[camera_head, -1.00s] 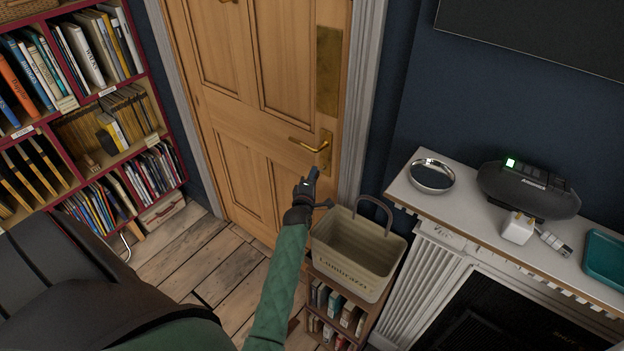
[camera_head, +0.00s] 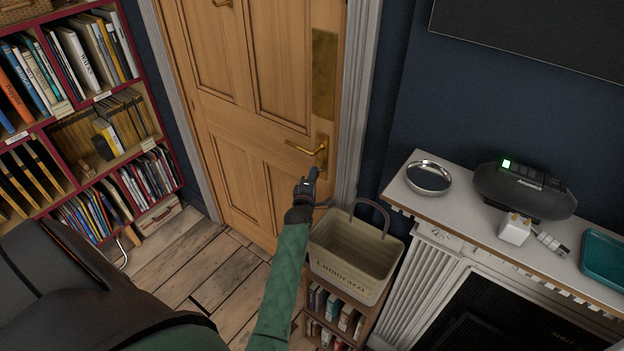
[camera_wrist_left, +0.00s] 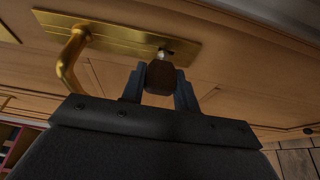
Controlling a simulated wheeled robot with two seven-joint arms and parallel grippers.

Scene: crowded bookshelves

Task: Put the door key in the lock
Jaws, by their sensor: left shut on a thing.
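The door (camera_head: 259,125) is light wood and closed, with a brass lever handle (camera_head: 307,149) on a brass lock plate (camera_wrist_left: 120,38). My left gripper (camera_head: 313,172) is at the lower part of the plate, below the handle. In the left wrist view, my left gripper (camera_wrist_left: 161,88) is shut on the dark brown head of the door key (camera_wrist_left: 160,76). A short silver piece of the key shows between its head and the plate, close to a dark slot in the plate. I cannot tell how far the key is in the slot. My right gripper is not in view.
A beige basket (camera_head: 352,257) stands on a small bookcase (camera_head: 335,313) just right of my left forearm. A white mantel shelf (camera_head: 460,207) with a silver dish (camera_head: 428,177) is at the right. A red bookshelf (camera_head: 75,130) is at the left. Bare floor (camera_head: 200,268) lies between.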

